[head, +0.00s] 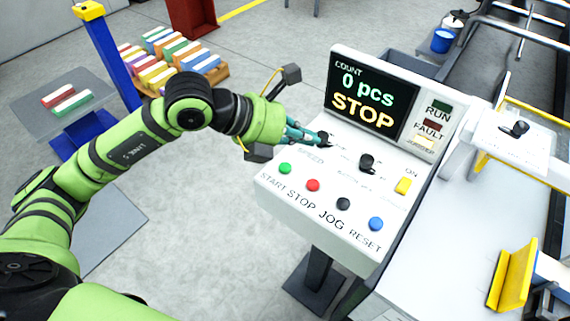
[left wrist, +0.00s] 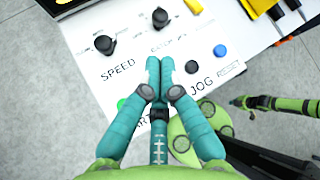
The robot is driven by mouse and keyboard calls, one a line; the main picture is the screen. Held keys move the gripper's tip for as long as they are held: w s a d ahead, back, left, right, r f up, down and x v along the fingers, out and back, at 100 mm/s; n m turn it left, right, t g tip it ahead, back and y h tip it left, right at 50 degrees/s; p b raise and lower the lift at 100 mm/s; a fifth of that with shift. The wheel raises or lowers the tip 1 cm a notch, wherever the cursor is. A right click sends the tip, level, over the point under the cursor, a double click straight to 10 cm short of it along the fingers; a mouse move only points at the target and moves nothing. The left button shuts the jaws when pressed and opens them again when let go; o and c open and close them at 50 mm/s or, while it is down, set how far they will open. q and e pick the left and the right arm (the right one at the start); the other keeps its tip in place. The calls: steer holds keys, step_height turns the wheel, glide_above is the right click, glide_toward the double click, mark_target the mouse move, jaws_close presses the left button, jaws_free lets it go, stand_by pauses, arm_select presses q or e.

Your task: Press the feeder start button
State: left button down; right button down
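The control panel (head: 330,195) has a green START button (head: 285,168) at its front left. Beside it are a red STOP button (head: 312,185), a black JOG button (head: 343,204) and a blue RESET button (head: 376,223). My left gripper (head: 314,138) is over the panel near the SPEED knob (head: 325,139). In the left wrist view its teal fingers (left wrist: 160,66) are together with nothing between them. There the START button (left wrist: 122,103) shows partly, left of the fingers, and the red button is hidden.
The display (head: 365,97) reads 0 pcs and STOP. A black knob (head: 367,163) and a yellow ON switch (head: 403,186) stand up from the panel. A machine table (head: 450,240) is to the right. Pallets of coloured stacks (head: 175,60) lie at the back left.

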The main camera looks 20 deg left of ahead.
mark_target(282, 168)
arm_select(q)
steer(key=a+y, duration=0.1)
steer(key=w+a+y, duration=0.1)
steer(key=a, duration=0.1)
steer(key=w+a+f+y, duration=0.1)
steer(key=a, duration=0.1)
steer(key=shift+w+a+n+t, duration=0.1)
steer(key=shift+n+t, duration=0.2)
steer(key=shift+t, duration=0.1)
steer(key=shift+f, duration=0.1)
step_height(282, 168, down, 8)
steer(key=b, duration=0.6)
steer(key=shift+f+b, duration=0.3)
steer(key=shift+b, duration=0.05)
stand_by(0.7)
steer(key=shift+f+b, duration=0.4)
steer(key=shift+b, duration=0.25)
